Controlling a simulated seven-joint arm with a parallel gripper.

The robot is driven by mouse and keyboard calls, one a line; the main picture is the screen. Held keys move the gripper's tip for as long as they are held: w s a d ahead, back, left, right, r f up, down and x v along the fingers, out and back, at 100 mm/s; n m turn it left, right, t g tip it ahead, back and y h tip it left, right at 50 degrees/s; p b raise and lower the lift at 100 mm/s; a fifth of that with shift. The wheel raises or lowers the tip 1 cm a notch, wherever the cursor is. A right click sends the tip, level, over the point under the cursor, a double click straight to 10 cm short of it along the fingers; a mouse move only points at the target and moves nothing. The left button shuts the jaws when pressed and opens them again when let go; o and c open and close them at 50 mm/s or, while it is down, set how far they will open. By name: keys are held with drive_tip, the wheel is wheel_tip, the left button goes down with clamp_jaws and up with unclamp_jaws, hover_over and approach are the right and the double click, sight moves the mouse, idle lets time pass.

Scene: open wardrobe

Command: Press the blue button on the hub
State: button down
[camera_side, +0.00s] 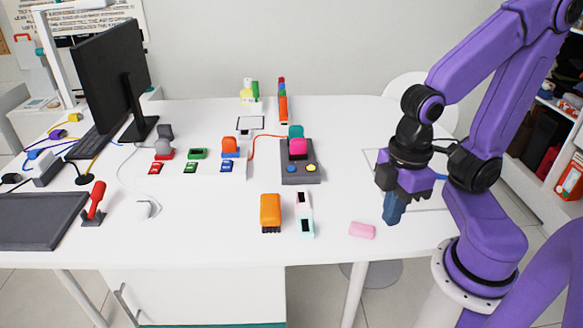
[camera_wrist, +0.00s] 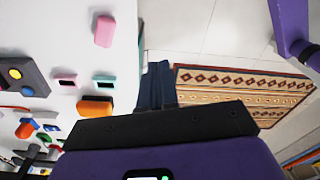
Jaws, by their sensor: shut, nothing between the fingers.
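In the wrist view, part of the hub (camera_wrist: 32,72) shows at the left edge, with the blue button (camera_wrist: 28,91) below the yellow one (camera_wrist: 15,73). My gripper (camera_side: 391,222) is shut and empty, pointing down to the right of the hub and nearer the front edge. Its fingers (camera_wrist: 156,82) also show in the wrist view.
A pink eraser-like block (camera_side: 362,230) lies just left of my gripper. An orange brush (camera_side: 270,210) and two small pink and mint devices (camera_side: 305,224) lie in front of the hub. A monitor (camera_side: 110,72) stands at the left. The table between gripper and hub looks clear.

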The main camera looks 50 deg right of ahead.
drive_tip(key=w+a+m+t+y, duration=0.1)
drive_tip(key=w+a+m+y, duration=0.2)
drive_tip(key=w+a+m, duration=0.4)
drive_tip(key=m+t+h, duration=0.5)
drive_tip(key=m+t, duration=0.3)
drive_tip(key=m, duration=0.8)
hover_over(294, 169)
drive_tip(key=shift+d, duration=0.1)
drive_tip(key=shift+f, duration=4.4)
drive_tip(key=shift+f, duration=0.15)
drive_tip(key=shift+f, duration=0.3)
